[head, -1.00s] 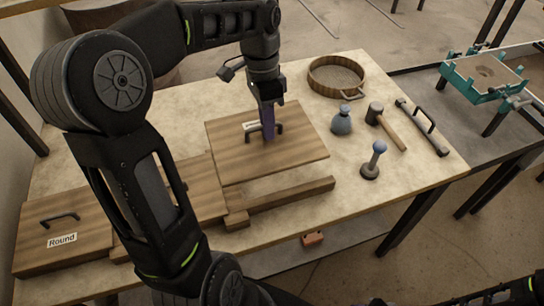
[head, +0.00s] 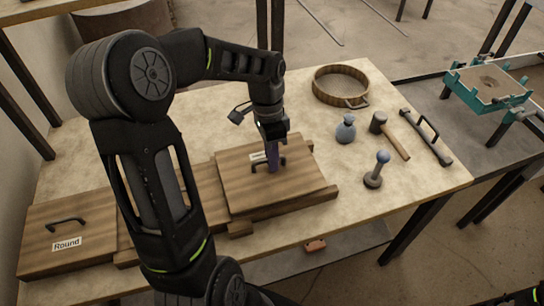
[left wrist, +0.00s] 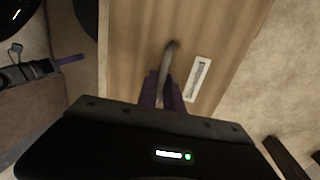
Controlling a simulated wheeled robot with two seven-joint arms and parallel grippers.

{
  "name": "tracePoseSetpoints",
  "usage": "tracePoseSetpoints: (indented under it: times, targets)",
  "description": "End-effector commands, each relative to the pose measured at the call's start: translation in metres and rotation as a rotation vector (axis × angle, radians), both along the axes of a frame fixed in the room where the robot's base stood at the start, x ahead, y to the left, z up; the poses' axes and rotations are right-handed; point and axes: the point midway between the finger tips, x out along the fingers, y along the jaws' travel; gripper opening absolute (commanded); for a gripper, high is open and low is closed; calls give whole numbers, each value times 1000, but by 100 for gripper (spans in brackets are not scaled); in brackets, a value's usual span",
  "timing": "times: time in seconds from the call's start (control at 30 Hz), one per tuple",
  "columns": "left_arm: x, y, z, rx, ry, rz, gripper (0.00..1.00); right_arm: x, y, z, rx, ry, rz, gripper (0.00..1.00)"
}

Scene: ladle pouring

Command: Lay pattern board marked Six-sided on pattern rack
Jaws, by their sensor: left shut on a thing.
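My left gripper (head: 274,163) is shut on the dark handle of a square wooden pattern board (head: 295,190). The board's white label is partly covered and too small to read; the handle (left wrist: 170,50) and label also show in the left wrist view. The board is flat over the right part of the wooden pattern rack (head: 240,229), and hides most of that part. I cannot tell whether it touches the rack or hovers just above. A second board marked Round (head: 85,225) lies at the left end.
To the right on the table (head: 400,185) are a round wooden sieve (head: 340,72), a blue-grey bag-like item (head: 345,130), a mallet (head: 390,135), a knobbed tool (head: 376,170) and a long-handled bar (head: 427,135). A teal-framed box (head: 490,85) stands beyond. The table's back left is bare.

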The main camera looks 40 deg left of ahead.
Motion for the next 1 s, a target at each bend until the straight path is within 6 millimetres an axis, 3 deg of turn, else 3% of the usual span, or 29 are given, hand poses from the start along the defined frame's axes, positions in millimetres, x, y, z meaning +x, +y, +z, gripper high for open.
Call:
tracePoseSetpoints:
  times: [0.8,0.83,1.0]
  targets:
    - [1,1,-12,2,-3,0,0,1,0,-7,2,-3,1,42]
    - [0,1,-13,2,-1,1,12,1,0,-7,2,-3,1,42]
    - [0,0,-13,2,-1,0,26,1,0,-7,2,-3,1,42]
